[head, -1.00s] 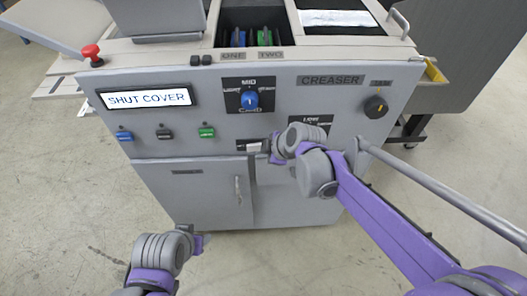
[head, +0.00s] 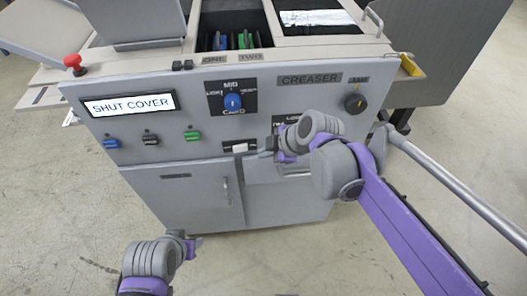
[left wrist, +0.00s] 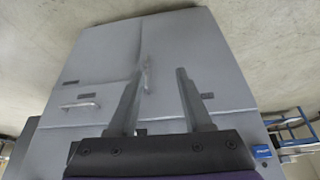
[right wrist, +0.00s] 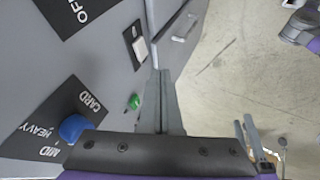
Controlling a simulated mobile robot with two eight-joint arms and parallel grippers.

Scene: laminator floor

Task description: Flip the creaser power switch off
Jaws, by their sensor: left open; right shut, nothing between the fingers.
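The grey creaser (head: 200,108) stands in front of me. A white rocker switch (head: 240,147) in a black surround sits low on its front panel; it also shows in the right wrist view (right wrist: 141,48). I cannot read a label on it or tell which way it is tipped. My right gripper (head: 265,150) is shut and empty, just right of the rocker in the head view; contact cannot be told. In the right wrist view its fingers (right wrist: 161,75) show together. My left gripper (head: 194,243) is open and empty, low in front of the cabinet door (head: 195,195).
The panel carries a "SHUT COVER" display (head: 128,104), a blue knob (head: 232,102), a dark dial (head: 355,103) and blue, black and green buttons (head: 192,135). A red stop button (head: 75,62) is at the top left. A door handle (head: 227,190) projects below.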

